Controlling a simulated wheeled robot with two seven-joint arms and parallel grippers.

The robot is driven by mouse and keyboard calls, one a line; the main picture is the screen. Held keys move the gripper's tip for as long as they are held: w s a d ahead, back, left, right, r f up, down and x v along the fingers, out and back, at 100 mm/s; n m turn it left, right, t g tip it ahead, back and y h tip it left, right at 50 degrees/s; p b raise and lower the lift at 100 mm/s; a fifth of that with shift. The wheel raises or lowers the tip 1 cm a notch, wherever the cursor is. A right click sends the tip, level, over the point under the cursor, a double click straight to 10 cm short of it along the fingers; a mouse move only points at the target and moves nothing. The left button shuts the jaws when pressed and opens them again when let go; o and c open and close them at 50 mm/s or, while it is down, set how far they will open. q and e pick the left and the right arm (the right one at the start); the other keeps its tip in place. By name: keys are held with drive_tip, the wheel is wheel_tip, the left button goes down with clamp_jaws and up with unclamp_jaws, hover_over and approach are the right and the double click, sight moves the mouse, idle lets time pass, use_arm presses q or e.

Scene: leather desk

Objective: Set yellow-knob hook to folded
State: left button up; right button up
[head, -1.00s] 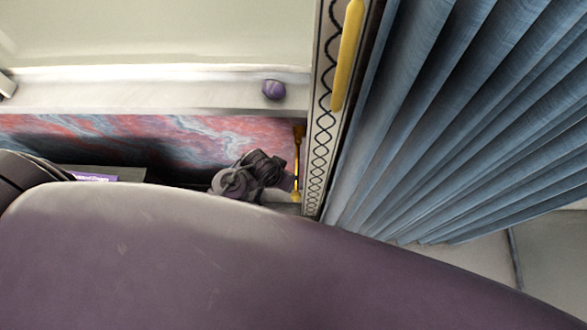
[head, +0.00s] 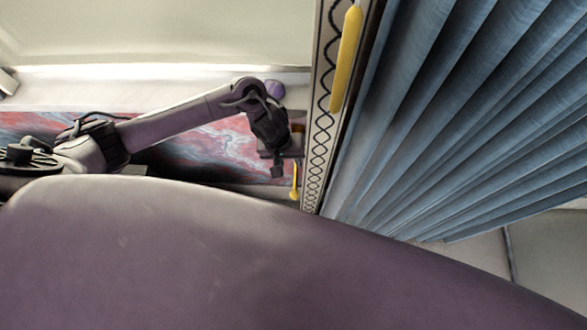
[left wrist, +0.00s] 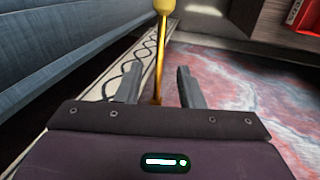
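The yellow-knob hook is a thin golden rod with a yellow knob (head: 295,195) at its lower end in the head view, beside a patterned upright panel. My left gripper (head: 285,152) is at the rod and hides most of its upper part. In the left wrist view the hook's rod (left wrist: 160,55) runs between the two fingers of my left gripper (left wrist: 160,85), with a gap on both sides. The fingers are open, and the knob shows beyond them at the top edge. My right gripper is not in view.
The patterned panel (head: 316,165) carries a long yellow bar (head: 346,60). Blue pleated curtains (head: 450,110) fill the right. A purple rounded object (head: 275,89) sits on the pale ledge behind my left arm. A red-and-blue marbled surface (head: 215,145) lies below the arm.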

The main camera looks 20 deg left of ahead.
sight(295, 174)
use_arm(q)
drive_tip(key=x, duration=0.7)
drive_tip(key=shift+f+b, duration=0.3)
drive_tip(key=shift+b, duration=0.05)
drive_tip(key=shift+c, duration=0.4)
clamp_jaws()
